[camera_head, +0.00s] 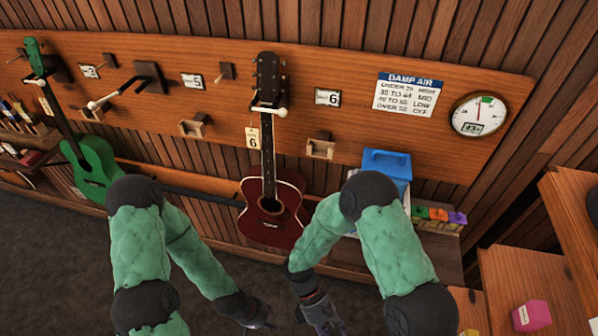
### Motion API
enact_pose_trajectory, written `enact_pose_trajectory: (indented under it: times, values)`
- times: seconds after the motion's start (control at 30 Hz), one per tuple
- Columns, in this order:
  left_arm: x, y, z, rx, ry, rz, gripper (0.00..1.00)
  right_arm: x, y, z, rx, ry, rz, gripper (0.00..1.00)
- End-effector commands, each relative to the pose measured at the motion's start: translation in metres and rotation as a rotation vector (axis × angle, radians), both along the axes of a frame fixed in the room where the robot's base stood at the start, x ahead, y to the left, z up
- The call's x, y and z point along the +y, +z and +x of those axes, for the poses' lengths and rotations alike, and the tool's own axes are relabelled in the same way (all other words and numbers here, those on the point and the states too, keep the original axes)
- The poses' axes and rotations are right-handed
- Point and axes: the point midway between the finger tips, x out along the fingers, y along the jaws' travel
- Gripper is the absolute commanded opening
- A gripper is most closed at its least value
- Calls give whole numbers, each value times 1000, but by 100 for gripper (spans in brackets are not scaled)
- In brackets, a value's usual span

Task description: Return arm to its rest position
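My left arm (188,248) comes in from the bottom left, bends at a high elbow and runs down to the right. Its gripper (262,325) is cut by the bottom edge, so its fingers are hard to read. My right arm (325,235) bends at an elbow in front of the blue box and comes down to the left. Its gripper (328,322) also meets the bottom edge, close to the left one. I see nothing held in either gripper. Both hang in front of the wall rack, below the red ukulele (270,215).
The red ukulele hangs on the wooden panel (330,75) with a tag 6; a green ukulele (95,165) hangs left. A humidity chart (408,94), a dial (478,115), a blue box (387,163) and a pink box (532,316) are on the right. Dark floor (50,260) is clear.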

Motion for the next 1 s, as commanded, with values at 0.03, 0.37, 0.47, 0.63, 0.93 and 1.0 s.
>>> enact_pose_trajectory:
  times: [0.03, 0.37, 0.47, 0.63, 0.93, 1.0]
  values:
    - [0, -15, 0, 0, 0, 0, 40, 4, -25, -6, -24, -89, 41, 47]
    - [0, -66, 0, 1, 0, 0, 40, 39, -127, 3, -291, -719, 224, 47]
    - [0, -81, 0, 1, 0, 0, 40, 39, -151, 18, -394, -914, 240, 47]
    - [0, -104, 0, 1, 0, 0, 40, 24, -184, 46, -570, -1205, 227, 47]
    - [0, -119, 0, 0, 0, 0, 40, -4, -202, 70, -747, -1434, 189, 47]
    - [0, -119, 0, 0, 0, 0, 40, -5, -202, 71, -753, -1440, 187, 47]
